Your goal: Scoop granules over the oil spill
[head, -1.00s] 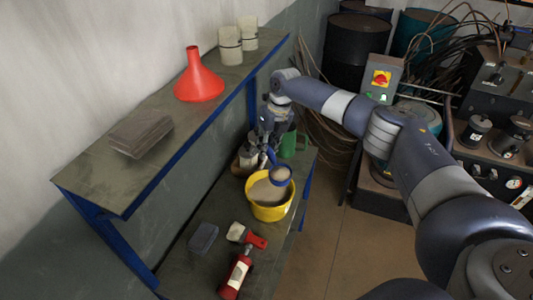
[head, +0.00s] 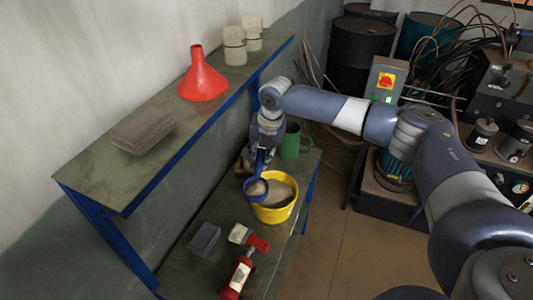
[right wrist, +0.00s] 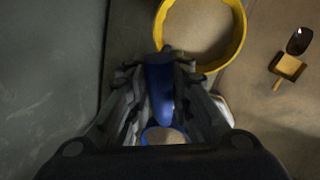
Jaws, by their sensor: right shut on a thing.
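My right gripper (head: 262,152) is shut on the handle of a blue scoop (head: 256,189), whose round bowl holds pale granules. In the head view the bowl overlaps the left rim of the yellow tub (head: 277,215); I cannot tell whether they touch. The tub stands on the lower shelf with beige granules inside. In the right wrist view the blue handle (right wrist: 160,90) lies between the fingers, and the tub (right wrist: 243,35) is beyond it. A small dark glossy patch (right wrist: 300,40), possibly the oil spill, shows on the floor there. My left gripper is not in view.
A green jug (head: 291,142) stands behind the tub. A red tool (head: 236,278) and a grey block (head: 204,238) lie in front. The upper shelf (head: 90,180) overhangs on the left. A yellow block with a handle (right wrist: 288,66) lies near the dark patch.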

